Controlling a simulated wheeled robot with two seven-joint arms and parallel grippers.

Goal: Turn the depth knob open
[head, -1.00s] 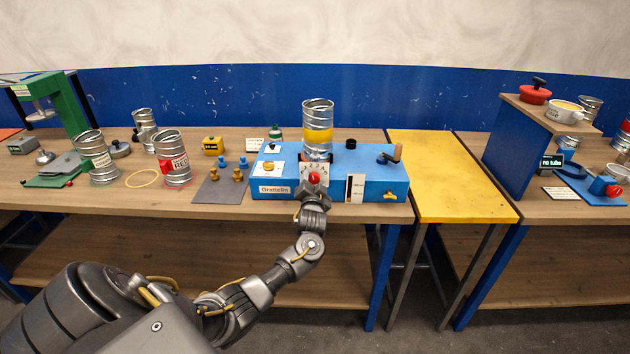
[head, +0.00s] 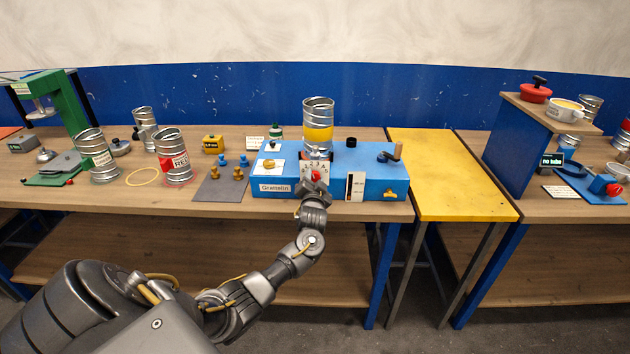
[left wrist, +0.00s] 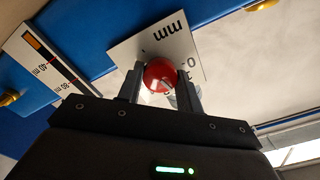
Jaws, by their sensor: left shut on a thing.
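The red depth knob (left wrist: 160,76) with a pale pointer line sits on a white dial plate (left wrist: 185,50) marked "mm". In the head view, the plate (head: 316,166) with its row of numbers is on the front of the blue machine (head: 240,182). My left gripper (head: 315,181) is at the plate and partly hides the red knob (head: 316,175). In the left wrist view, the gripper's two fingers (left wrist: 160,82) are on either side of the knob, shut on it. My right gripper is not in view.
A white scale plate (head: 355,187) is right of the dial. A crank (head: 392,153) is at the machine's right end. A yellow table (head: 450,175) stands clear to the right.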

